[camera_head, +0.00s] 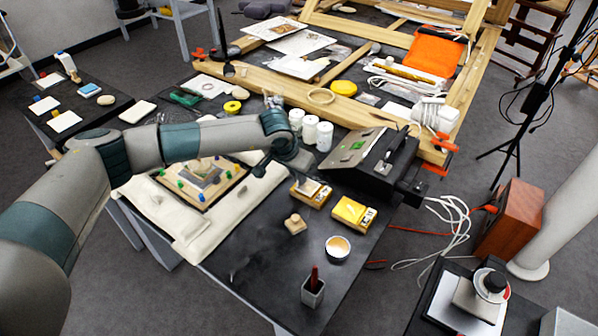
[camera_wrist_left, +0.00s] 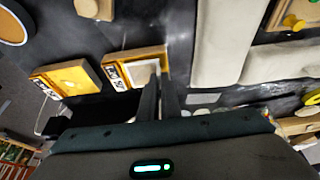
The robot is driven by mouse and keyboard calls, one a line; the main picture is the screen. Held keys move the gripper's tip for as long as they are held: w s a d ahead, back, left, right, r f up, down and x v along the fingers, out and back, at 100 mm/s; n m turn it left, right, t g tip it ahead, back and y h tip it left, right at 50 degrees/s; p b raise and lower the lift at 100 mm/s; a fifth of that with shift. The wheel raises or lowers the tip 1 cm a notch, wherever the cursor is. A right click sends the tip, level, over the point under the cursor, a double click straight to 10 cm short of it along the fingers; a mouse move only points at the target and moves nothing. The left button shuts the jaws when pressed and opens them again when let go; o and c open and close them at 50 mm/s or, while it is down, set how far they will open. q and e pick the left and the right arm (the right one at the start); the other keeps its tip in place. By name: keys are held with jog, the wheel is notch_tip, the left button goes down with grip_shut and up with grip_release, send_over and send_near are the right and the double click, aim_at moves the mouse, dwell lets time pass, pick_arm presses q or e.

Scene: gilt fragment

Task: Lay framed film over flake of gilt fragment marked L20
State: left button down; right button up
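I cannot read a clear L20 mark. My right gripper is not in view.
A black case (camera_head: 375,160) and white jars (camera_head: 310,130) stand behind the trays. A wooden block (camera_head: 295,224), an amber-filled dish (camera_head: 338,248) and a grey brush cup (camera_head: 313,291) stand in front. The dark tabletop left of the cup is mostly clear.

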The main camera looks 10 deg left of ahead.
pick_arm(q)
jog(key=shift+f, duration=0.15)
jog(key=shift+f+b, duration=0.1)
jog(key=shift+b, duration=0.2)
jog(key=c, duration=2)
grip_release()
